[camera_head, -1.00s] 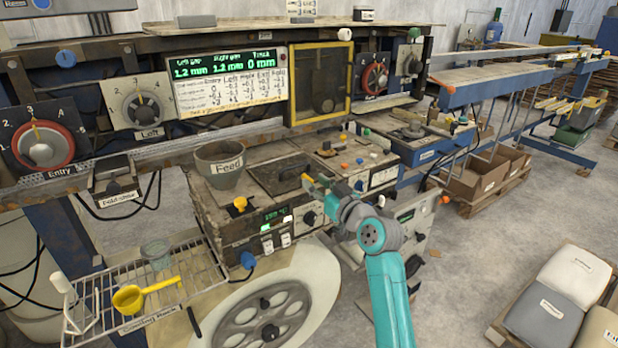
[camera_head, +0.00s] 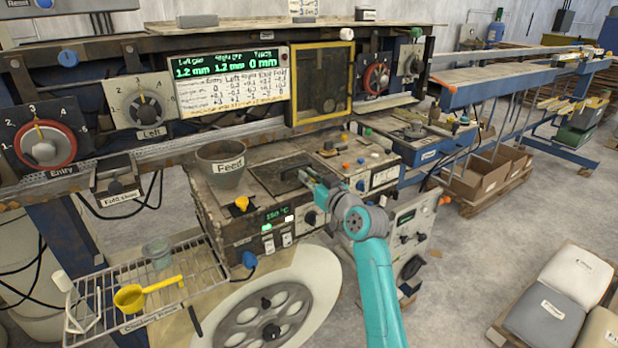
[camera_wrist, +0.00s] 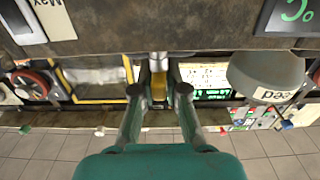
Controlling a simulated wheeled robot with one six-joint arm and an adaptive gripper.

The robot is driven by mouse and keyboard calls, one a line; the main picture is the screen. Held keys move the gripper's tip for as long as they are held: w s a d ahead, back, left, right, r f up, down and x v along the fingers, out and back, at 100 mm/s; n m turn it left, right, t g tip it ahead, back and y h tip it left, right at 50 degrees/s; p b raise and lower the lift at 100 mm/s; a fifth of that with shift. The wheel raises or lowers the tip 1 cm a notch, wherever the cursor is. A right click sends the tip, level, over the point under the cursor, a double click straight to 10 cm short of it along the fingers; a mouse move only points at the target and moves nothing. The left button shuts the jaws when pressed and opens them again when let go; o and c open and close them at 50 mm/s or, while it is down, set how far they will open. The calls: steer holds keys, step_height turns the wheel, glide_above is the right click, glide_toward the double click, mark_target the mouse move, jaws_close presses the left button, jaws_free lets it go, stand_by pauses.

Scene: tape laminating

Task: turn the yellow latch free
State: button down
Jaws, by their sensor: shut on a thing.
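The yellow latch (camera_wrist: 158,88) shows as a small yellow piece below a pale metal post in the wrist view. My gripper (camera_wrist: 158,92) has a finger on each side of it and is shut on it. In the head view my gripper (camera_head: 308,180) is at the front upper edge of the worn machine box (camera_head: 225,225), right of the Feed cup. There my fingers hide the latch, so its turn angle cannot be told.
The grey Feed cup (camera_head: 221,165) stands close to the left of my gripper. A dark lid (camera_head: 285,172) lies just behind it. A yellow knob (camera_head: 241,203) sits on the box's front left. A wire rack with a yellow ladle (camera_head: 130,298) is at lower left.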

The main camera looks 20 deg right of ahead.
steer(key=shift+d+n+g+y, duration=0.1)
steer(key=shift+n+g+y, duration=0.2)
steer(key=shift+n+y, duration=0.3)
steer(key=shift+y, duration=0.5)
steer(key=n+g+y, duration=0.5)
steer(key=y, duration=0.1)
steer(key=shift+w, duration=0.1)
steer(key=n+g+y, duration=0.3)
steer(key=n+g, duration=0.1)
steer(key=g, duration=0.1)
steer(key=shift+n+g+y, duration=0.5)
steer(key=shift+n+g, duration=0.8)
steer(key=shift+g, duration=0.7)
steer(key=shift+f+n+g, duration=0.1)
steer(key=shift+n+g, duration=0.3)
steer(key=shift+g, duration=0.3)
steer(key=c, duration=1.2)
jaws_free()
